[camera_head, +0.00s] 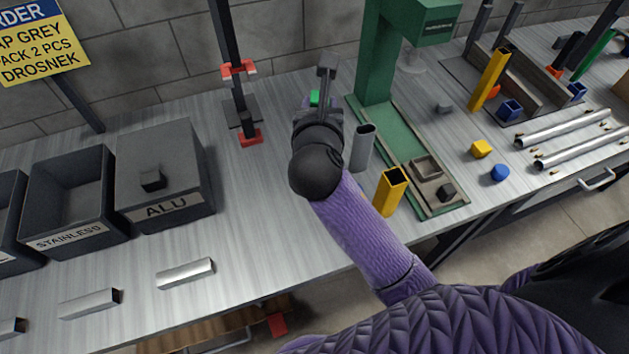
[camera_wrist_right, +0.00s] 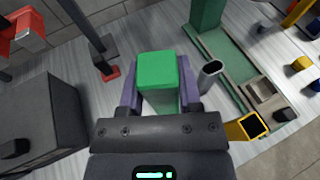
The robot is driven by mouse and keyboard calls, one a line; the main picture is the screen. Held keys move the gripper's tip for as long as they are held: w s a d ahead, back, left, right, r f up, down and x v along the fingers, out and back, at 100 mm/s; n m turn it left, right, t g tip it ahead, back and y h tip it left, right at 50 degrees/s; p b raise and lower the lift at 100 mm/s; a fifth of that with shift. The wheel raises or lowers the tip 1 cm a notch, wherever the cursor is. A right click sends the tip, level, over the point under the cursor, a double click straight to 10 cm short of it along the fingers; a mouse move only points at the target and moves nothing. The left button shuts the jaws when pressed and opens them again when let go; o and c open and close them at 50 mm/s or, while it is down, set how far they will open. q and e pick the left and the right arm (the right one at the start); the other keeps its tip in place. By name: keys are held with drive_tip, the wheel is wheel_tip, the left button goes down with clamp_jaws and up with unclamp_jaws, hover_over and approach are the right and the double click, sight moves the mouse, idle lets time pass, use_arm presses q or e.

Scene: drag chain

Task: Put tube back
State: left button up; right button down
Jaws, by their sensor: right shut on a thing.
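My right gripper (camera_wrist_right: 158,90) is shut on a green square-ended piece (camera_wrist_right: 158,68), seen between its two fingers in the right wrist view. In the head view my own wrist hides most of this piece, and only a bit of green (camera_head: 316,97) shows. I cannot tell its length or whether it touches the table. A grey tube (camera_head: 363,150) stands upright just right of my right wrist. A yellow square tube (camera_head: 390,193) stands in front of it, with its open end up. My left gripper is not in view.
A green press (camera_head: 378,60) stands behind at the right. Black bins (camera_head: 68,190) and a box labelled ALU (camera_head: 160,175) are at the left. A black stand with red clamps (camera_head: 240,70) is at the back. Metal tubes (camera_head: 570,128) lie far right.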

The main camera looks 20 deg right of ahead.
drive_tip(key=w+d+f+b, duration=0.1)
drive_tip(key=f+b, duration=0.3)
drive_tip(key=f, duration=0.3)
drive_tip(key=w+d+f+b, duration=0.2)
drive_tip(key=f+b, duration=0.2)
drive_tip(key=f, duration=0.3)
drive_tip(key=shift+d+f, duration=0.15)
drive_tip(key=shift+d, duration=0.1)
drive_tip(key=shift+c, duration=1.4)
unclamp_jaws()
drive_tip(key=shift+w+f, duration=0.1)
drive_tip(key=shift+f, duration=0.05)
drive_tip(key=p+v, duration=0.3)
drive_tip(key=v, duration=0.9)
drive_tip(key=shift+r+p, duration=0.3)
